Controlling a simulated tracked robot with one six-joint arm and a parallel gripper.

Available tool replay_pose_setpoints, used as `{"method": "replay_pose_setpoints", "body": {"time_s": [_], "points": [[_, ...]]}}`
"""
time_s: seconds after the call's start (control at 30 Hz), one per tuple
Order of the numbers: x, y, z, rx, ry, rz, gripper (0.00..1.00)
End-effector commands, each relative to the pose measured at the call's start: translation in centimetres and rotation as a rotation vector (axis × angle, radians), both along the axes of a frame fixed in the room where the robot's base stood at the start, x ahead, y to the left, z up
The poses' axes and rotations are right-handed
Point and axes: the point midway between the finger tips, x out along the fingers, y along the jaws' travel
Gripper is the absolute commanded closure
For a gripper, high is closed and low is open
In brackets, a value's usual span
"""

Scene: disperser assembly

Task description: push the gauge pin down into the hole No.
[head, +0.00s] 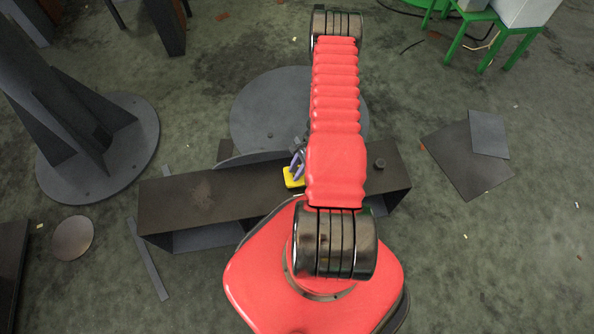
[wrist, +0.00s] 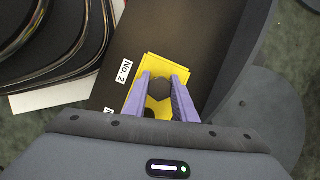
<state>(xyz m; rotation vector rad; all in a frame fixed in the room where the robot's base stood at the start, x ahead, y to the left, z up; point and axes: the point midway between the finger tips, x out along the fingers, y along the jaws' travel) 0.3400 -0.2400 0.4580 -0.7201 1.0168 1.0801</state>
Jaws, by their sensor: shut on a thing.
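My gripper (wrist: 161,78) has two purple fingers closed in on the gauge pin, of which a dark faceted piece (wrist: 160,88) shows between them. A yellow square plate (wrist: 151,64) lies around and under the fingertips, on or just above the dark beam top; I cannot tell whether it touches. The label "No. 2" (wrist: 124,72) is beside the plate. The hole and the pin's lower end are hidden. In the head view the fingers (head: 297,163) and yellow plate (head: 292,178) show left of my red arm, over the dark beam (head: 180,205).
A second label (wrist: 110,111) is partly covered by my gripper body. A grey disc (head: 265,105) lies behind the beam. A flanged column (head: 60,110) stands left, and flat plates (head: 465,160) lie right.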

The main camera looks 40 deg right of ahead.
Motion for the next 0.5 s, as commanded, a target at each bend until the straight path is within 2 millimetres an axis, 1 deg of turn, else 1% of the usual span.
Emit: {"method": "replay_pose_setpoints", "body": {"time_s": [0.5], "points": [[0.0,0.0,1.2,0.000,-0.001,0.001,1.00]]}}
